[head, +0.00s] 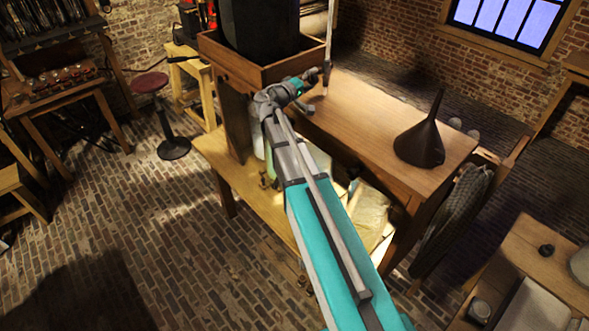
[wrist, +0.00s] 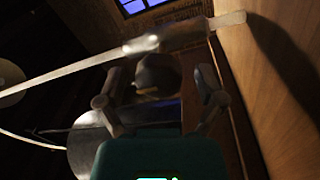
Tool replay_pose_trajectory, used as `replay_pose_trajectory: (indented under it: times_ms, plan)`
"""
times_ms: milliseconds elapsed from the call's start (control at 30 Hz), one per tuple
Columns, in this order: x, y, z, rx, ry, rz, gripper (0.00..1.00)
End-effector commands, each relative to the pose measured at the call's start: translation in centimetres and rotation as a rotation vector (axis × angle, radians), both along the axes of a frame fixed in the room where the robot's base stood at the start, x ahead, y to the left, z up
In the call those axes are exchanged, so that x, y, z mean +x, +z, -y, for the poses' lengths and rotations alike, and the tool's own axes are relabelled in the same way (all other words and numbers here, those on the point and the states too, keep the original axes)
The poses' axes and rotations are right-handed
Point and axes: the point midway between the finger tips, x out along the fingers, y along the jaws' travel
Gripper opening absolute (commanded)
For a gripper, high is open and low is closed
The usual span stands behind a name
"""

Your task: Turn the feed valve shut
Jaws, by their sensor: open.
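A thin upright pipe (head: 330,25) stands over the wooden bench top, with a dark fitting (head: 327,66) low on it, which I take to be the feed valve. In the wrist view the pipe (wrist: 75,68) runs across the picture to the dark fitting (wrist: 185,36). A dark rounded knob (wrist: 155,72) shows between my fingers, just below the fitting; whether the fingers touch it I cannot tell. My gripper (head: 313,78) is open and beside the fitting; its two fingers also show in the wrist view (wrist: 159,80), one on each side of the knob.
The bench top (head: 375,110) lies below my gripper and bears a dark funnel (head: 420,140) at the right. A wooden box (head: 283,72) holding a dark tank (head: 262,25) stands just left. A shelf below holds pale items. A red stool (head: 152,83) stands at the left on brick floor.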

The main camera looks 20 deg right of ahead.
Motion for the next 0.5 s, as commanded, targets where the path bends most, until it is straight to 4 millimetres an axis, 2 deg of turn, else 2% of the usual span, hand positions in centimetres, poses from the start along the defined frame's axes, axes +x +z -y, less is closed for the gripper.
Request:
replay_pose_trajectory:
  times_ms: [500]
  plan:
    - [-0.04,-0.06,0.01,-0.113,0.000,-0.312,0.87]
